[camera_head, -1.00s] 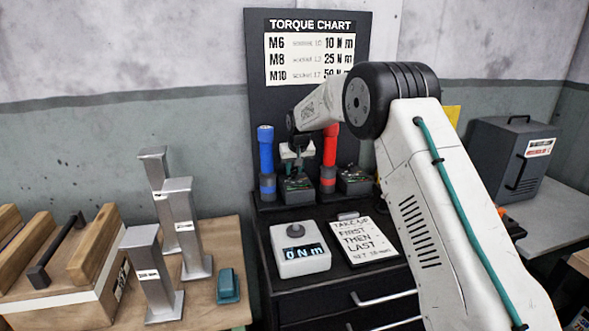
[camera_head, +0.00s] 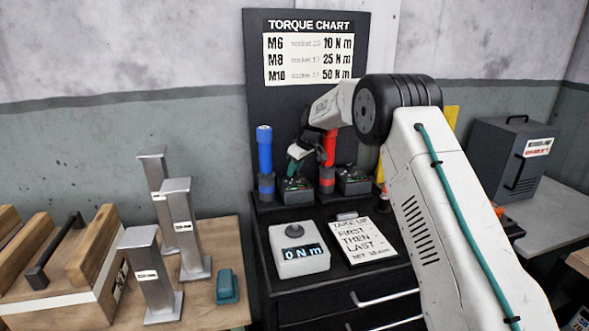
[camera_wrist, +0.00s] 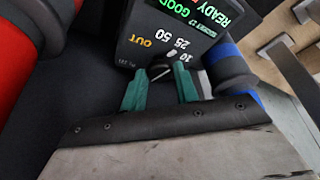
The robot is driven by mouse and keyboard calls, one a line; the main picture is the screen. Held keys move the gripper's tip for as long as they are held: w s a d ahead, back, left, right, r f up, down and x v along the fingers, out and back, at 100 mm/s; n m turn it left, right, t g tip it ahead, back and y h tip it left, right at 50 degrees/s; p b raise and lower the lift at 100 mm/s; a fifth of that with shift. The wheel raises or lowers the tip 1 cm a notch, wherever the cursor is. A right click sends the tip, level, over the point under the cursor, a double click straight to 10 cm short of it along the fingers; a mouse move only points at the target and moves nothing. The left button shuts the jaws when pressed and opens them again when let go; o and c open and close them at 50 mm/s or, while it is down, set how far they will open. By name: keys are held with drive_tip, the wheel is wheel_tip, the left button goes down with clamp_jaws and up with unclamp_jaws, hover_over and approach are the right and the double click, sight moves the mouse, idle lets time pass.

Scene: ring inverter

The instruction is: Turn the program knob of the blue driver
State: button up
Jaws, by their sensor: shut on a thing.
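The blue driver (camera_head: 265,150) stands upright in its holder on the black bench, and its blue and grey body shows at the right of the wrist view (camera_wrist: 228,65). A dark control box (camera_head: 296,190) sits just right of it. In the wrist view, the box (camera_wrist: 140,25) has a green-lit display and the marks OUT, 50, 25 and 10. A small dark knob (camera_wrist: 160,70) with a pale line lies below the marks. My gripper (camera_wrist: 159,82) has its teal fingers closed on the knob's two sides. The fingers partly hide it, and its exact setting is unclear.
The red driver (camera_head: 329,150) and a second control box (camera_head: 353,182) stand to the right. A torque chart (camera_head: 308,50) hangs behind. A white torque meter (camera_head: 300,262) and a note card (camera_head: 362,244) lie in front. Steel posts (camera_head: 180,225) stand on the left table.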

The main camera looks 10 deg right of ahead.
drive_tip(key=shift+n, duration=0.5)
drive_tip(key=o, duration=1)
drive_tip(key=shift+d, duration=0.1)
drive_tip(key=shift+c, duration=0.2)
drive_tip(key=shift+r, duration=0.5)
wheel_tip(320, 180, up, 3)
drive_tip(key=shift+f, duration=0.2)
drive_tip(key=s+r, duration=0.1)
drive_tip(key=s, duration=1.5)
drive_tip(key=shift+r, duration=0.2)
